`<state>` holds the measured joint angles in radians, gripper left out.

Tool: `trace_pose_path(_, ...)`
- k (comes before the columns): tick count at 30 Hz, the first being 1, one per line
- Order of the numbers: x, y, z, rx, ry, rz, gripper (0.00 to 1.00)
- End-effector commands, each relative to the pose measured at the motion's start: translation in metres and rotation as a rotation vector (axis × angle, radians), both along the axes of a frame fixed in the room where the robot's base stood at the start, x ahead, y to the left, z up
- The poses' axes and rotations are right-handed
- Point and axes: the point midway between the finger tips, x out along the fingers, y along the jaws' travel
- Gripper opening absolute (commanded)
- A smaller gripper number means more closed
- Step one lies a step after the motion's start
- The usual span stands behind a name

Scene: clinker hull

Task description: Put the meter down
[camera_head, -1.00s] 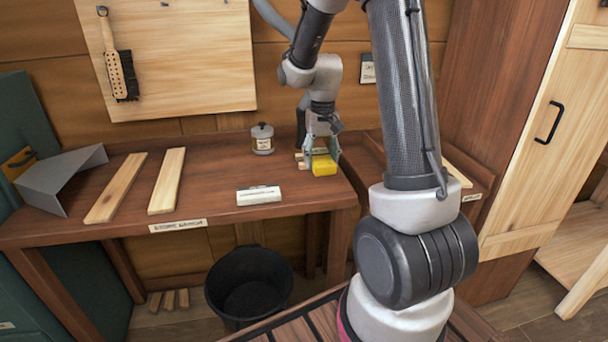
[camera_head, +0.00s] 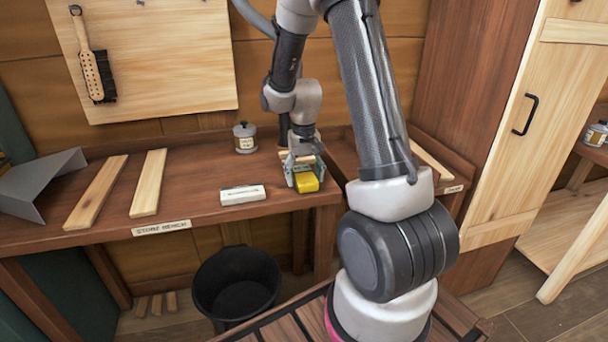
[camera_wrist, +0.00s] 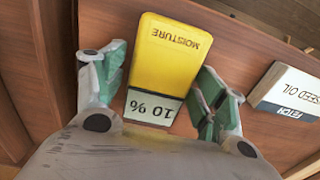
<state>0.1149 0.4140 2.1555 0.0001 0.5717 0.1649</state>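The meter (camera_head: 306,183) is a yellow block at the right end of the store bench (camera_head: 200,180), and appears to lie on the bench top. In the wrist view the meter (camera_wrist: 170,52) shows the word MOISTURE and a grey display reading 10 %. My gripper (camera_head: 304,172) is low over the bench, with one finger on each side of the meter. In the wrist view my gripper (camera_wrist: 160,100) has its green-padded fingers spread, with narrow gaps between them and the meter's display end. The meter's underside is hidden.
A white box (camera_head: 242,194), labelled SEED OIL in the wrist view, lies left of the meter. A jar (camera_head: 244,137) stands behind it. Two planks (camera_head: 148,183) and a grey angled sheet (camera_head: 40,180) lie further left. A black bucket (camera_head: 238,284) stands below.

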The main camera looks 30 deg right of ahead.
Motion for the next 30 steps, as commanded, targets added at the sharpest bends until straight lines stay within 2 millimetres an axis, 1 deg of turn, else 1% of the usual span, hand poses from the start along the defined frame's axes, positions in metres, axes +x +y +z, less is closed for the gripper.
trace_pose_path(8, 0.0, 0.0, 0.0, 0.0, 0.0, 0.0, 0.77)
trace_pose_path(11, 0.0, 0.0, 0.004, 0.0, -0.001, 0.0, 0.77)
trace_pose_path(14, 0.001, 0.0, 0.017, 0.0, -0.005, 0.0, 0.77)
trace_pose_path(24, 0.001, 0.0, 0.092, 0.0, -0.005, 0.0, 0.77)
trace_pose_path(27, 0.001, 0.0, 0.108, 0.0, -0.004, 0.0, 0.77)
trace_pose_path(30, 0.0, 0.0, 0.118, -0.001, -0.002, 0.0, 0.77)
